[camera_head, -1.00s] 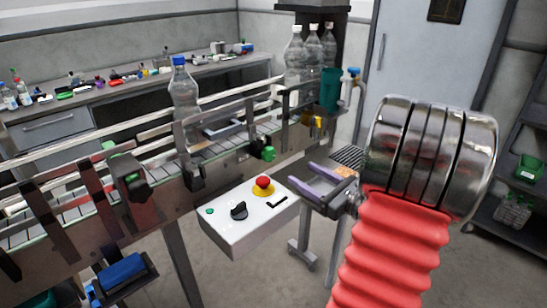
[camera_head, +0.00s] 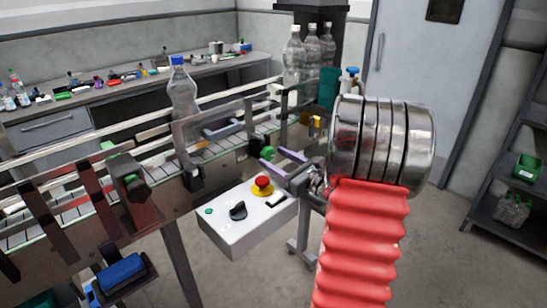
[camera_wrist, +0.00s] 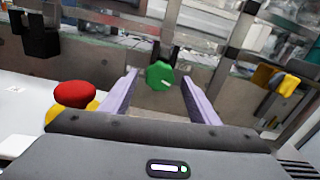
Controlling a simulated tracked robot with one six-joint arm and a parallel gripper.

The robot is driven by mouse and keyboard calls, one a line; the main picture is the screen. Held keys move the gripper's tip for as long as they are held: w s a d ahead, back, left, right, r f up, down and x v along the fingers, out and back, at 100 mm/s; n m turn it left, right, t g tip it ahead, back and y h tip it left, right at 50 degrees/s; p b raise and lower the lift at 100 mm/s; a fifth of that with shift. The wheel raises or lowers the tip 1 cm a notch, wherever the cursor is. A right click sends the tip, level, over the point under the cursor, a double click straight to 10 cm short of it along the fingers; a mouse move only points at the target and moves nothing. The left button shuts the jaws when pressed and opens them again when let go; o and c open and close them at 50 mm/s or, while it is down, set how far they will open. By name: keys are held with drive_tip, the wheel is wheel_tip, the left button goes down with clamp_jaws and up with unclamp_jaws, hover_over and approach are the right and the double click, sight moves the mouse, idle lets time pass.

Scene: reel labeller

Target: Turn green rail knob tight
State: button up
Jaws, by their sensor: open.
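The green rail knob (camera_wrist: 160,75) is a faceted knob on the conveyor's side rail. In the wrist view it sits between and beyond my open purple-grey fingers, with a pale mark on its face. In the head view the green knob (camera_head: 268,154) shows just past my fingertips. My gripper (camera_head: 276,161) is open and empty, pointing left at the conveyor side. In the wrist view my gripper (camera_wrist: 158,84) has one finger on each side of the knob's outline. I cannot tell whether the fingertips reach it.
A control box (camera_head: 245,222) with a red emergency button (camera_head: 262,182) lies below and left of my gripper. A bottle (camera_head: 182,95) stands on the conveyor (camera_head: 222,146). Another green-topped dark knob (camera_head: 127,180) is further left. A yellow part (camera_wrist: 284,82) is at the right.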

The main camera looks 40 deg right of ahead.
drive_tip(key=shift+w, duration=0.8)
